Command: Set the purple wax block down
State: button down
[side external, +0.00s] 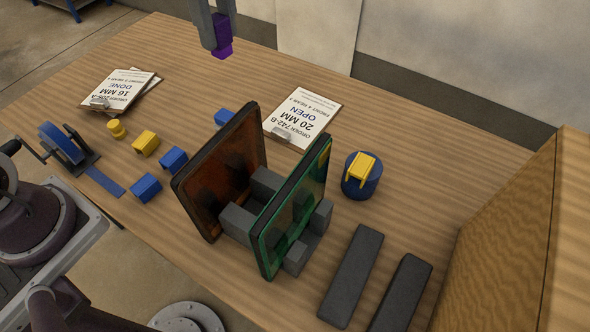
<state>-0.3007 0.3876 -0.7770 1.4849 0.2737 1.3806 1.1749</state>
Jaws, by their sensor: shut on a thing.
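The purple wax block (222,50) is at the top of the side external view, between the fingertips of my gripper (220,40). My gripper points down and is shut on the block. The block appears to be held in the air above the far side of the wooden table (345,215). Its upper part is partly covered by the fingers. The exact height above the table is hard to tell.
Two framed panels, orange (222,170) and green (295,210), stand upright in grey blocks. Clipboards (303,118) (122,88) lie at the back. Blue (146,187) and yellow (145,143) blocks sit left. Far-middle table is clear.

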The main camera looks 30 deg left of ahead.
jog(key=w+d+f+n, duration=0.1)
jog(key=w+d+f, duration=0.4)
jog(key=d, duration=0.4)
jog(key=f, duration=1.7)
jog(key=w+f, duration=0.1)
jog(key=f, duration=0.8)
jog(key=shift+f, duration=0.1)
jog(key=c, duration=1.1)
grip_release()
jog(key=shift+f, duration=0.15)
jog(key=shift+c, duration=0.2)
notch_tip(320, 180, up, 12)
jog(key=shift+r, duration=0.2)
